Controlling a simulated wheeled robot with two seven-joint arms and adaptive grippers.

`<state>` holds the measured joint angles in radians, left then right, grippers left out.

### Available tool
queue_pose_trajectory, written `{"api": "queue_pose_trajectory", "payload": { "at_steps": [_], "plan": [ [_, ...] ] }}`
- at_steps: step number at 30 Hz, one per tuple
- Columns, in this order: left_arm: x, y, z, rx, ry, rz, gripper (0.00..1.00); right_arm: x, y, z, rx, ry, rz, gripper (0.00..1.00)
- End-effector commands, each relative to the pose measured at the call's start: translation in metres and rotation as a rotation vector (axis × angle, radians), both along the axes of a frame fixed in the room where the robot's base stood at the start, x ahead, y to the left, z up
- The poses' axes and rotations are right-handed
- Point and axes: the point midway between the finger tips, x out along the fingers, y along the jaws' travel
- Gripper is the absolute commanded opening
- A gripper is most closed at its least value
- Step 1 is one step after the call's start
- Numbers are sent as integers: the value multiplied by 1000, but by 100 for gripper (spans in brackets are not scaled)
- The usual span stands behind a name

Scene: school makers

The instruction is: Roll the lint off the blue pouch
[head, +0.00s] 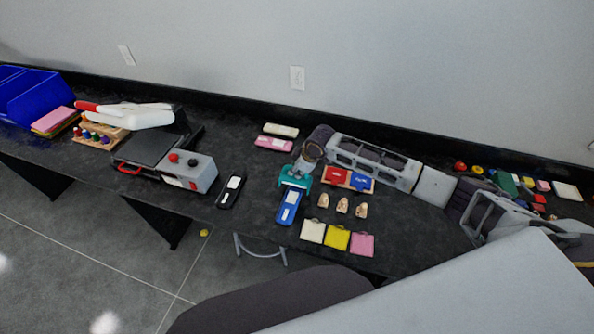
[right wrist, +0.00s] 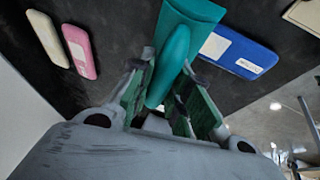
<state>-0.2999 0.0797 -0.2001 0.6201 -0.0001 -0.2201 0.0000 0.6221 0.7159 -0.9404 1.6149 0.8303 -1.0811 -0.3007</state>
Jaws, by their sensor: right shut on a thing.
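The blue pouch (head: 289,208), with a white label, lies flat on the black table. In the right wrist view the blue pouch (right wrist: 240,52) is partly hidden behind the roller's head. My right gripper (head: 303,169) is shut on the handle of a teal roller (head: 295,179). The roller's wide head is at the pouch's far end; I cannot tell whether it touches. In the right wrist view the teal roller (right wrist: 182,45) stands between the green-padded fingers. Lint is too small to make out. My left gripper is not in view.
A dark pouch (head: 231,191) lies to the left. Small wooden pieces (head: 342,205) and white, yellow (head: 336,237) and pink pouches lie to the right. Red and blue packets (head: 360,183) sit by my arm. A heat press (head: 170,160) stands further left.

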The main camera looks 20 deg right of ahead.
Motion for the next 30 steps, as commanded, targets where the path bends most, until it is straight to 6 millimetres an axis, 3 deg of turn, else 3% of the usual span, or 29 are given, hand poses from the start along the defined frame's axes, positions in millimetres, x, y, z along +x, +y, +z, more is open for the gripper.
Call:
{"api": "queue_pose_trajectory", "payload": {
  "at_steps": [19,30],
  "plan": [
    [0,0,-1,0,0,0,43,1,0,40,1,-3,1,0],
    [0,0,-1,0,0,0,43,1,0,45,1,-2,0,0]
  ]
}}
